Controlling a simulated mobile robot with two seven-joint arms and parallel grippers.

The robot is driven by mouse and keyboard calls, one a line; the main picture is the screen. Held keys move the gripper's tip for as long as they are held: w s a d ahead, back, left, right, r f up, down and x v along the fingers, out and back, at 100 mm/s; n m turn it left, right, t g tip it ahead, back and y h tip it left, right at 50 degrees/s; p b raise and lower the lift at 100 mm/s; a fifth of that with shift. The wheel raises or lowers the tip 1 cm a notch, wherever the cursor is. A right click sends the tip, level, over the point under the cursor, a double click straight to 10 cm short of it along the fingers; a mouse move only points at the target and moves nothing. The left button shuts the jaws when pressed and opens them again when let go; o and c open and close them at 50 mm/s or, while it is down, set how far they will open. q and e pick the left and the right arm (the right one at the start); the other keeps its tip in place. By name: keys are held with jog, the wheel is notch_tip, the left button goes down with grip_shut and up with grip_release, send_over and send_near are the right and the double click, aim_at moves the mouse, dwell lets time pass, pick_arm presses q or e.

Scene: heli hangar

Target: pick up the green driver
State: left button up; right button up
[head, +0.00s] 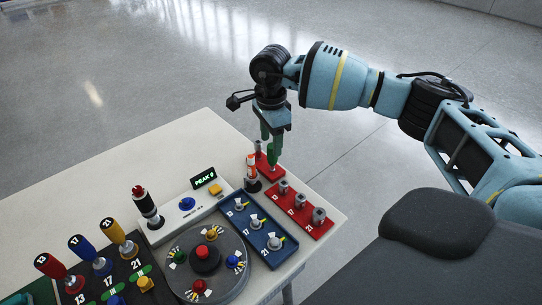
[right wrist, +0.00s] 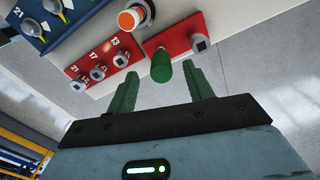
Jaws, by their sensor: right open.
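The green driver (right wrist: 161,66) shows its rounded green handle in the right wrist view, between the two green fingers of my right gripper (head: 271,143). Gaps show on both sides of the handle, so the gripper is open and not holding it. In the head view the green driver (head: 273,155) is just below the fingertips, over a small red holder (head: 264,172) at the table's far right edge. The fingers are also green and partly overlap it there. The driver's lower end is hidden in the wrist view. My left gripper is not in view.
An orange-and-white capped cylinder (head: 251,169) stands close left of the red holder. A red rack (head: 299,226) with grey sockets and a blue tray (head: 262,243) lie nearer. Open floor lies beyond the table (head: 100,178).

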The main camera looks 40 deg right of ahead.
aim_at(272, 160)
jog(key=shift+d+f, duration=0.15)
jog(key=shift+f, duration=1.5)
jog(key=shift+d+f, duration=0.1)
jog(key=shift+f, duration=1.55)
jog(key=c, duration=1.1)
